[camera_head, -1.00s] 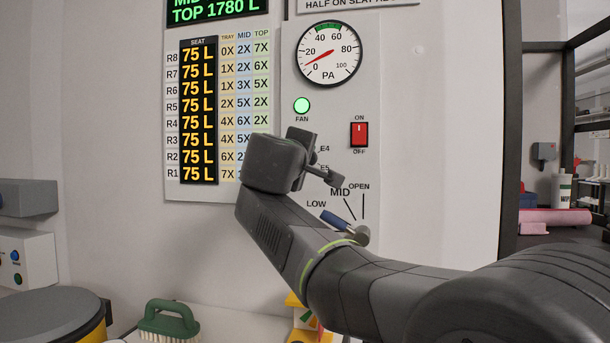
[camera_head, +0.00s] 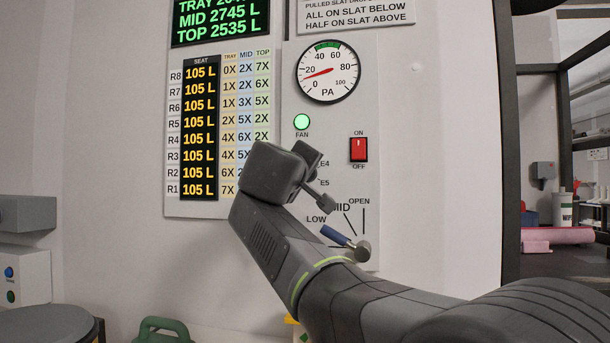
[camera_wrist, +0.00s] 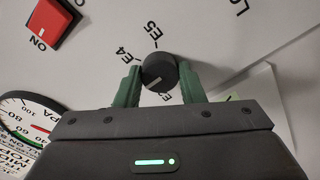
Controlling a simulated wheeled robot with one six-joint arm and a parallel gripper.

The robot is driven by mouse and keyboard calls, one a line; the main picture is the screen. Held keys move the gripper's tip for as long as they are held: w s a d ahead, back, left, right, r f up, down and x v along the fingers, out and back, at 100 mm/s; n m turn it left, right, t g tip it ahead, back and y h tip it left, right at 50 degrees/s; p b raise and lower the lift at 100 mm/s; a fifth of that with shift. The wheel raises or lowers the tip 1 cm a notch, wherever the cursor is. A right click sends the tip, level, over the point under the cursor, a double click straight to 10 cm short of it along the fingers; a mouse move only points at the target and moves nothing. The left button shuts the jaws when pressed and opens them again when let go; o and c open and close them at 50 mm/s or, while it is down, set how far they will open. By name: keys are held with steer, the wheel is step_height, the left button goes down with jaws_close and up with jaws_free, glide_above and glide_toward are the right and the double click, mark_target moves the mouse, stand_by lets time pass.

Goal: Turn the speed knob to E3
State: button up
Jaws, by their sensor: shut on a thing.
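The speed knob (camera_wrist: 158,72) is a round black knob with a white pointer line, seen in the wrist view. The line points down and to the left in that view. The E5 label (camera_wrist: 151,30) is above the knob and the E4 label (camera_wrist: 123,57) is to its left. Another label below the knob is partly hidden, and I cannot read it surely. My gripper (camera_wrist: 160,82) is shut on the knob, with one green finger on each side. In the head view my gripper (camera_head: 308,160) is against the panel and hides the knob.
A red ON/OFF switch (camera_head: 358,150) is right of my gripper. A blue-handled lever (camera_head: 338,236) sits below, near LOW and MID. The fan lamp (camera_head: 302,122) glows green under the PA gauge (camera_head: 328,72). The seat display (camera_head: 199,130) reads 105 L.

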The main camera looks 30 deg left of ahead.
steer(key=o, duration=1)
steer(key=shift+s, duration=0.1)
steer(key=v, duration=1.3)
steer(key=shift+s+d, duration=0.1)
steer(key=shift+s, duration=0.2)
steer(key=x, duration=1.4)
steer(key=shift+s, duration=0.15)
